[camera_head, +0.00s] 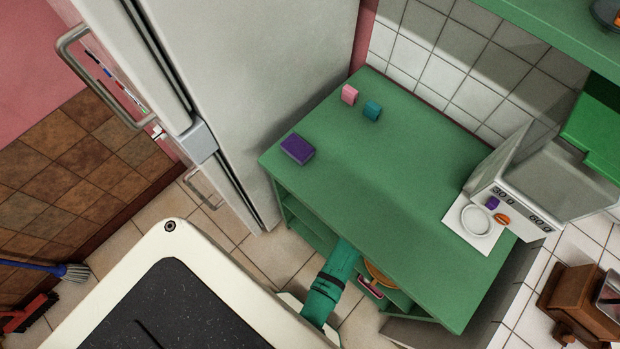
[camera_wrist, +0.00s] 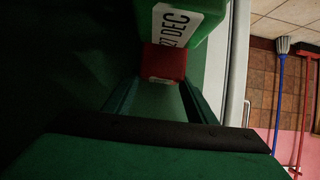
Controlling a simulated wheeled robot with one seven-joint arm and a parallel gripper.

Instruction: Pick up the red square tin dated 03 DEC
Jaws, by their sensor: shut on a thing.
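In the wrist view a red square tin (camera_wrist: 163,62) sits between the fingertips of my gripper (camera_wrist: 160,84), which is shut on it. A small pale mark shows low on the tin, but I cannot read a date there. In the head view my teal arm reaches into the open shelf under the green counter (camera_head: 390,200); the counter hides my gripper.
In the head view a red item with a pale patch (camera_head: 371,289) and a round orange thing (camera_head: 381,273) show at the shelf opening.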

